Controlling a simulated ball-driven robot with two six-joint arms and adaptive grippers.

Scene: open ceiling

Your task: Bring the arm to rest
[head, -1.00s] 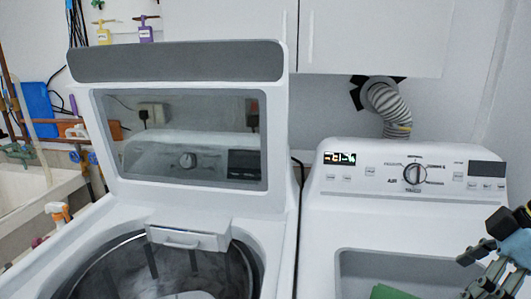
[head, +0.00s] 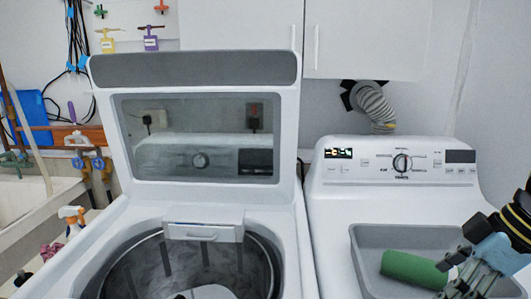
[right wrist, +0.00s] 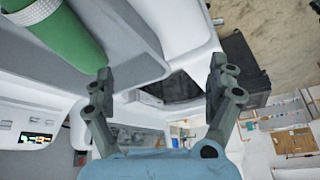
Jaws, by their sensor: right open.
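My right gripper (head: 456,274) comes in from the right edge in the head view, over the right part of a grey tray (head: 372,240) on the right-hand machine. Its fingers are beside the right end of a green cylinder (head: 408,268) lying in the tray; I cannot tell from this view whether they touch. In the right wrist view the two fingers (right wrist: 162,88) are spread wide with nothing between them. My left gripper is not in view.
A top-loading washer (head: 205,215) with its lid (head: 195,68) raised stands left of the right-hand machine (head: 330,205). White cabinets (head: 365,35) hang above, and a grey hose (head: 375,105) runs behind. A sink (head: 40,195) and a spray bottle (head: 72,218) are at the left.

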